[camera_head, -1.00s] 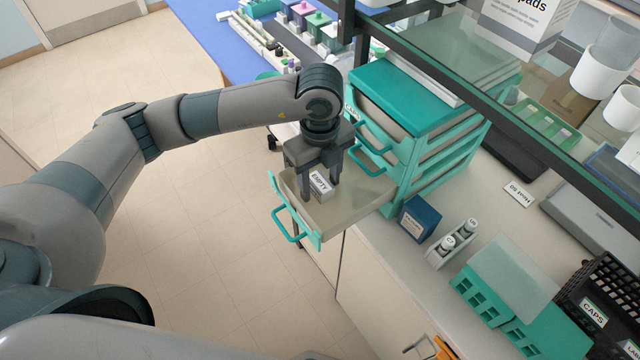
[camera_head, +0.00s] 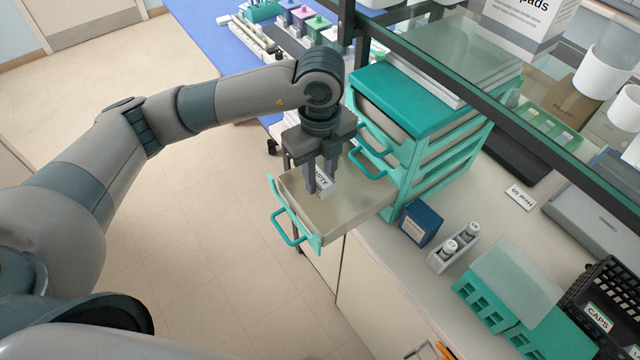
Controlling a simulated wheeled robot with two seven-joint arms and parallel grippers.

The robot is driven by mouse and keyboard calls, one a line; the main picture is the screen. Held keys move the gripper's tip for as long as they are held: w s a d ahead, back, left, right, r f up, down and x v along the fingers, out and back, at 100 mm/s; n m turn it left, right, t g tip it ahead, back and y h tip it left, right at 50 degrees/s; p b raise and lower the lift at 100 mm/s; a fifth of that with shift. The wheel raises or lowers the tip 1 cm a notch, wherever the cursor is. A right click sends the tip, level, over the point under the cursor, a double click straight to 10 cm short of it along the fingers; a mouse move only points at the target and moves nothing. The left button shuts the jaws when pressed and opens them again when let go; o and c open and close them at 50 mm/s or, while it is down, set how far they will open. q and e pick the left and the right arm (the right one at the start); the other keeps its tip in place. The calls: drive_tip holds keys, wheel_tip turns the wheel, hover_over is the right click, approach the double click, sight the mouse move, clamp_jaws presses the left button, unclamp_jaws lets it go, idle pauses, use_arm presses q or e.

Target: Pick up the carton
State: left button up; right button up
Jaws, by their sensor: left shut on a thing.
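The carton (camera_head: 325,184) is a small white box with "EMPTY" in dark letters on its label. My left gripper (camera_head: 320,182) points down over the open drawer (camera_head: 350,204) and is shut on the carton, with a finger on either side of it. The fingers hide part of the carton. I cannot tell whether its base still touches the drawer floor. The drawer is pale inside with a teal front and handle, and is pulled out from the teal drawer unit (camera_head: 450,150). My right gripper is out of view.
A dark blue box (camera_head: 421,222) and a small rack with white-capped bottles (camera_head: 453,248) stand on the counter right of the drawer. A dark shelf frame (camera_head: 450,86) with a glass top runs above the drawer unit. The floor left of the drawer is clear.

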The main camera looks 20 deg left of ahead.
sight(320, 177)
use_arm(q)
wheel_tip(320, 177, up, 6)
drive_tip(key=shift+f+b, duration=0.25)
drive_tip(key=shift+b, duration=0.65)
drive_tip(key=shift+r, duration=0.8)
drive_tip(key=shift+s+f, duration=0.1)
